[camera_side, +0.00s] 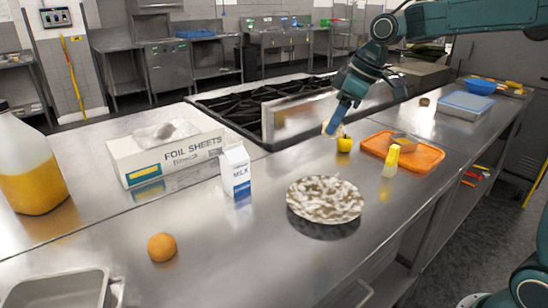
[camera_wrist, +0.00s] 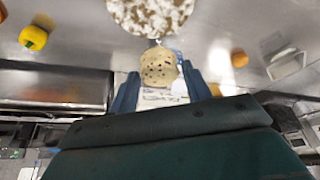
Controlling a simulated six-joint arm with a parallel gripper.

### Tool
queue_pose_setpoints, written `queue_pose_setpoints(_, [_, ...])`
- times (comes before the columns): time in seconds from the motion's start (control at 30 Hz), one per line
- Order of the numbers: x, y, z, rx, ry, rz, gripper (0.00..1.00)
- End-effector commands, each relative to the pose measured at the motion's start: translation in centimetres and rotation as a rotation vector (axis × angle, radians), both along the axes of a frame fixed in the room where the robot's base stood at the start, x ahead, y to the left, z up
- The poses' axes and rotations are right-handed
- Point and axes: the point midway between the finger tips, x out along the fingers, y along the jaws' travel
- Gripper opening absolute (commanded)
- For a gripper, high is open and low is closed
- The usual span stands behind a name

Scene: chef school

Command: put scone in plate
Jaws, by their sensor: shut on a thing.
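A tan scone with dark specks (camera_wrist: 158,67) sits between the two blue fingers of my gripper (camera_wrist: 161,84) in the wrist view, and the gripper is shut on it. In the side view my gripper (camera_side: 338,115) is above the counter, behind the plate; a small pale part of the scone (camera_side: 326,128) shows at its tip. The brown-and-white mottled plate (camera_side: 325,200) lies flat and empty on the counter. Its edge also shows at the top of the wrist view (camera_wrist: 150,14). The scone is apart from the plate in the side view.
A yellow pepper (camera_side: 344,144) stands near my gripper. An orange tray (camera_side: 420,157) and a yellow shaker (camera_side: 391,161) are to its right. An orange (camera_side: 162,247) lies at front left.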

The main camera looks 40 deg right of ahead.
Motion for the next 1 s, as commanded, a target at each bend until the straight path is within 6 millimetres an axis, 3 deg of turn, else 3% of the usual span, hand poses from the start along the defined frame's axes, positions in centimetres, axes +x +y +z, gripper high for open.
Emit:
queue_pose_setpoints(0.17, [0.0, 0.0, -2.1, 0.001, 0.005, 0.000, 0.26])
queue_pose_setpoints(0.8, [0.0, 0.0, -13.7, 0.000, 0.005, 0.000, 0.26])
queue_pose_setpoints(1.0, [0.0, 0.0, -15.2, 0.001, 0.002, -0.001, 0.26])
